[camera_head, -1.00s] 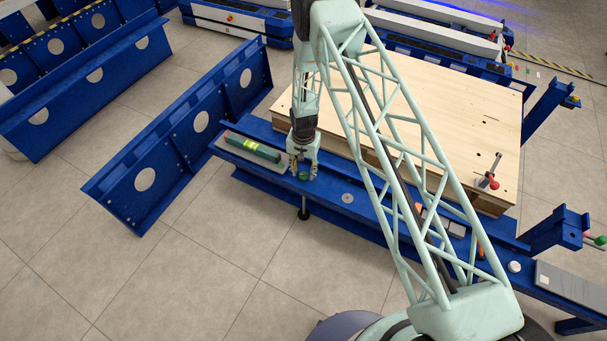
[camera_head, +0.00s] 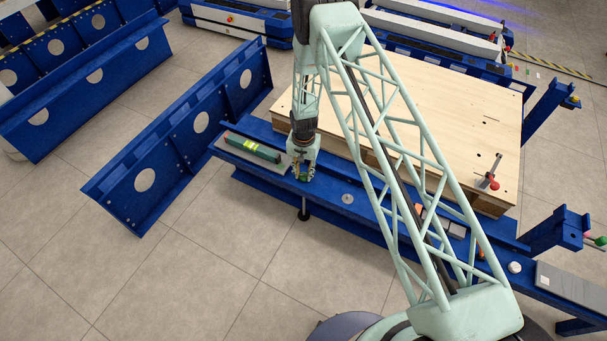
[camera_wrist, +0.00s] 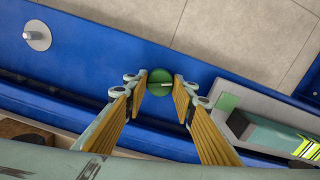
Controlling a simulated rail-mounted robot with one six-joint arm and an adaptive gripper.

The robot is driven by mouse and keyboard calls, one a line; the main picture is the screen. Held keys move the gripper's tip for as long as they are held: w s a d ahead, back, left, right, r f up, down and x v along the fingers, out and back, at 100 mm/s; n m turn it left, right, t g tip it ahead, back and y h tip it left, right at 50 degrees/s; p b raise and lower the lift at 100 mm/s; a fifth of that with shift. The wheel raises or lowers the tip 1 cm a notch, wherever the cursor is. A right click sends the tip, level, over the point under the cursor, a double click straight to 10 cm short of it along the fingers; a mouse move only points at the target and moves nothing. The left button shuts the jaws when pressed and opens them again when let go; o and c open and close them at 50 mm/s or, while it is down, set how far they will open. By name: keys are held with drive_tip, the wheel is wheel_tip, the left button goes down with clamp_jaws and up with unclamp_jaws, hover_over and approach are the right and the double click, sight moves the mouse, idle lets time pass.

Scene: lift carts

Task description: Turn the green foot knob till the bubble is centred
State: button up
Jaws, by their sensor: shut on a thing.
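The green foot knob (camera_wrist: 160,76) is a round disc with a pale mark, on the blue beam. My gripper (camera_wrist: 161,88) has its two yellow-padded fingers on either side of the knob and is shut on it. In the head view my gripper (camera_head: 302,172) points down at the beam and mostly hides the knob. The spirit level (camera_head: 253,149) is a dark green bar with a yellow-green vial and a red end, left of my gripper. It also shows at the right of the wrist view (camera_wrist: 272,135). I cannot make out the bubble's position.
The blue beam (camera_head: 375,212) runs to the right, with a round metal disc (camera_head: 347,198) and small items on it. A wooden platform (camera_head: 450,110) stands behind. A blue panel with holes (camera_head: 170,155) is at the left. Open floor lies in front.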

sight(304, 175)
drive_tip(key=shift+n, duration=0.6)
drive_tip(key=shift+n+b, duration=0.5)
drive_tip(key=shift+n, duration=0.7)
drive_tip(key=shift+n+b, duration=0.4)
drive_tip(key=shift+n, duration=1.5)
drive_tip(key=shift+w, duration=0.1)
drive_tip(key=o, duration=0.8)
drive_tip(key=shift+o, duration=0.2)
drive_tip(key=shift+r, duration=0.15)
wheel_tip(304, 175, up, 12)
